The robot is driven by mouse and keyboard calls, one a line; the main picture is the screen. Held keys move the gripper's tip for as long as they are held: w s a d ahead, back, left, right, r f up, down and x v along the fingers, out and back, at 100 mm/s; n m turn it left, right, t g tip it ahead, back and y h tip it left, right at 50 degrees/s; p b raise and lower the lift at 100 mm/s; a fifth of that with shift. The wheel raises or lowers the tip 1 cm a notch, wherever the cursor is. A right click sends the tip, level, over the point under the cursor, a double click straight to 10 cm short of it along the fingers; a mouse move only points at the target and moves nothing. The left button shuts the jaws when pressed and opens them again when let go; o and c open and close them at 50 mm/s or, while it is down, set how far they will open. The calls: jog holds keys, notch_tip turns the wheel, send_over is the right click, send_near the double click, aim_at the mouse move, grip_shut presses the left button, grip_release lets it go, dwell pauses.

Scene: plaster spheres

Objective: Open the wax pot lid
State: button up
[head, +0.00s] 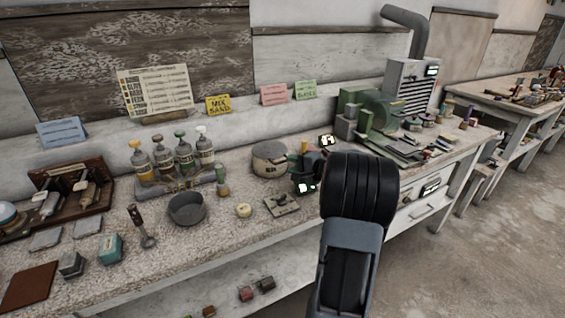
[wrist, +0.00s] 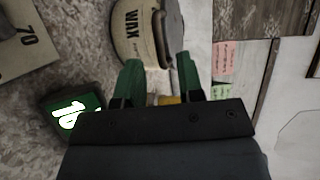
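The wax pot (head: 268,163) is a squat beige pot on the bench, left of my gripper in the head view. In the wrist view the pot (wrist: 133,38) lies sideways at the top, lettered WAX, with a dark band on its right side. Its lid appears closed, though the top is partly cut off in the wrist view. My gripper (head: 298,166) is just right of the pot in the head view. In the wrist view its two green fingers (wrist: 159,70) are apart, with nothing held between them, pointing toward the pot. Whether they touch it I cannot tell.
A green digital display (head: 305,188) stands close below my gripper. A flat metal plate (head: 282,204), a grey bowl (head: 187,210) and several bottles (head: 172,160) stand to the left. A green machine (head: 378,125) is to the right. Cards lean on the wall behind.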

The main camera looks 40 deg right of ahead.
aim_at(282, 162)
jog(key=shift+x, duration=2.55)
jog(key=shift+c, duration=0.4)
grip_shut()
